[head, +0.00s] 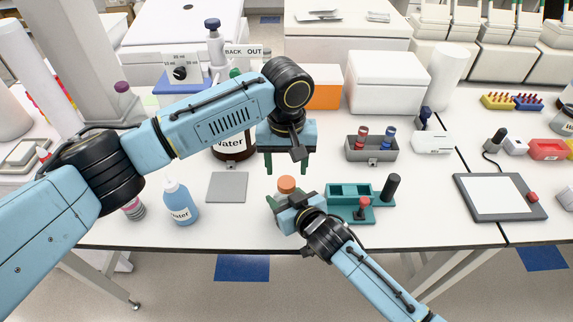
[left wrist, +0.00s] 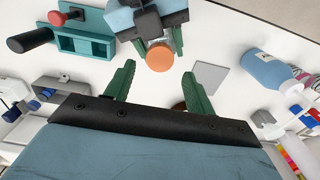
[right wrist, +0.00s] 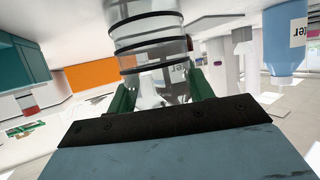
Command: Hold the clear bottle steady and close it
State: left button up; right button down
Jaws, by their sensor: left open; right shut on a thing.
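The clear bottle (right wrist: 150,42) fills the middle of the right wrist view, with dark rings around it. My right gripper (right wrist: 162,88) is shut on it; in the head view this gripper (head: 285,197) is low near the front of the table. An orange cap (head: 287,184) shows at the right gripper, and also in the left wrist view (left wrist: 159,57). I cannot tell whether it is seated on the bottle. My left gripper (head: 284,168) is open and empty, pointing down above and just behind the cap. In the left wrist view its fingers (left wrist: 158,84) are spread apart.
A blue water bottle (head: 181,203) and a grey square pad (head: 227,187) are to the left. A teal rack (head: 349,191) stands close on the right.

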aim_at(286, 182)
pick_arm(q)
notch_tip(286, 182, up, 3)
jog(key=shift+r, duration=0.1)
jog(key=shift+f, duration=4.1)
jog(key=c, duration=0.9)
jog(key=o, duration=1)
jog(key=shift+r, duration=0.1)
